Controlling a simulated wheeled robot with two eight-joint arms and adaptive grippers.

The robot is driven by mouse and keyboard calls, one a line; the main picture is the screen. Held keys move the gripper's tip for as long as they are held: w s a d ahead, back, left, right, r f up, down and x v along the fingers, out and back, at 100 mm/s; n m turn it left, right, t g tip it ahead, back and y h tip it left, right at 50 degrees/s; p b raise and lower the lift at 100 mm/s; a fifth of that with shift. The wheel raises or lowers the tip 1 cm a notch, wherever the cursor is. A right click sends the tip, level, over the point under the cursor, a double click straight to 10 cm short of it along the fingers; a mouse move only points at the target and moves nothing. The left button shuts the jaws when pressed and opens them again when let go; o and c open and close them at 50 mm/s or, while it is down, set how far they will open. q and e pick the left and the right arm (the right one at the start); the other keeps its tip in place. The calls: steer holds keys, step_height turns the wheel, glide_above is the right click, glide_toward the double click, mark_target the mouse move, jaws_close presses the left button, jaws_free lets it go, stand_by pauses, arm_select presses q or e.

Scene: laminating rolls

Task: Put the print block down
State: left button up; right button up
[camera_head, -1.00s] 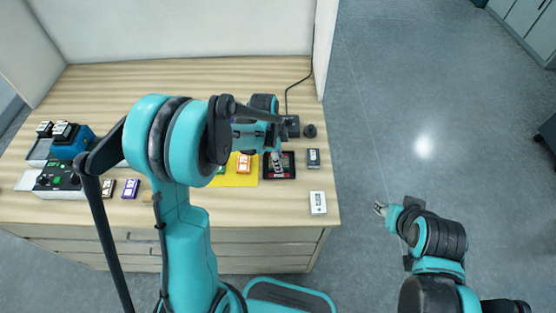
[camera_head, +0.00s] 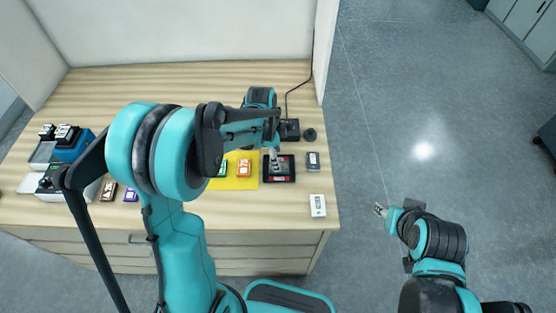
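Several small print blocks lie on the wooden table. An orange one (camera_head: 244,167) and a green one (camera_head: 222,170) rest on a yellow mat (camera_head: 240,184). My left gripper (camera_head: 274,158) points down over a black tray (camera_head: 289,178) right of the mat. Its fingers are too small to tell whether they hold a block or touch the tray. My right gripper (camera_head: 380,210) is off the table's right side, over the floor, with no block visible at it.
A blue and white machine (camera_head: 72,145) stands at the table's left. A brown block (camera_head: 109,190) and a purple block (camera_head: 131,194) lie near it. A black box (camera_head: 290,129) with a cable and a dark knob (camera_head: 310,135) sit at the back right. My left arm hides the table's middle.

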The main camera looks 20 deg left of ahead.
arm_select(q)
step_height(320, 180, up, 8)
steer(key=a+p, duration=0.1)
steer(key=p, duration=0.1)
steer(key=s+r+n+t+y, duration=0.1)
steer(key=s+r+n+t, duration=0.2)
steer(key=s+n, duration=0.4)
steer(key=s+a+r+n+t, duration=0.1)
steer(key=s+r+n+t, duration=0.2)
steer(key=s+n, duration=0.4)
steer(key=shift+s+n+t+y, duration=0.3)
steer(key=shift+s+n+y, duration=0.1)
steer(key=shift+s, duration=1)
steer(key=shift+a+r, duration=0.1)
